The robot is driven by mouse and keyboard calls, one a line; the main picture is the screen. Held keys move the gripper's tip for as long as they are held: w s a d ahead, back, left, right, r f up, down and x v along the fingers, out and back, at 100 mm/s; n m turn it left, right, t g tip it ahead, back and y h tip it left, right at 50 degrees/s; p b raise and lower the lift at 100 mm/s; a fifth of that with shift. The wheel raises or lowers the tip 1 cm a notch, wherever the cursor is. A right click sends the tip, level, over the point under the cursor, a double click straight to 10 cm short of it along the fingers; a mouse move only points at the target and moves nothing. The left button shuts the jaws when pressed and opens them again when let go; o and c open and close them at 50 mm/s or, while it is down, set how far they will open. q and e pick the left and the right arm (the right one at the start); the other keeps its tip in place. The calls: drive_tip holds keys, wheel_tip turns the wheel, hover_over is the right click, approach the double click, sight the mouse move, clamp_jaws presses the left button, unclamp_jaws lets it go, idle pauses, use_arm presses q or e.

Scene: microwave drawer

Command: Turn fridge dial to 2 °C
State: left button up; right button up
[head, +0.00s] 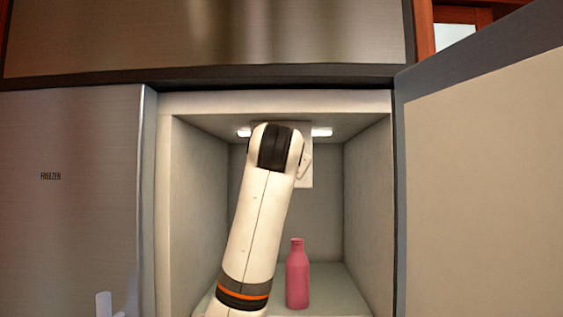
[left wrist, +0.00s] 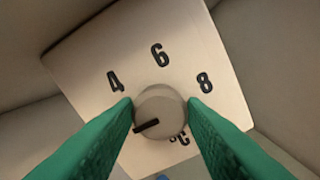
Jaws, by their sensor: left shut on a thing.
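The fridge dial's round knob (left wrist: 160,108) sits on a pale plate (left wrist: 95,55) marked 4, 6, 8 and °C in the left wrist view. Its dark pointer line points to the lower left, below the 4. No 2 is visible; the left finger covers part of the plate there. My left gripper (left wrist: 161,102) has its green fingers on both sides of the knob, shut on it. In the head view my left arm reaches up into the fridge compartment and hides the knob and gripper; part of the dial plate (head: 304,178) shows at the back.
A pink bottle (head: 297,275) stands upright on the compartment floor, right of my arm. The open fridge door (head: 485,190) is at the right. The closed freezer door (head: 70,220) is at the left. Two lights (head: 322,132) glow under the compartment ceiling.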

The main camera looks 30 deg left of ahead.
use_arm(q)
drive_tip(key=shift+w+f+n, duration=0.1)
drive_tip(key=shift+f+n, duration=0.1)
drive_tip(key=shift+n, duration=0.1)
idle(0.4)
drive_tip(key=o, duration=0.8)
drive_tip(key=shift+o, duration=0.9)
drive_tip(key=shift+d+r, duration=0.1)
drive_tip(key=shift+r, duration=0.05)
drive_tip(key=b+v, duration=0.5)
drive_tip(key=v, duration=0.7)
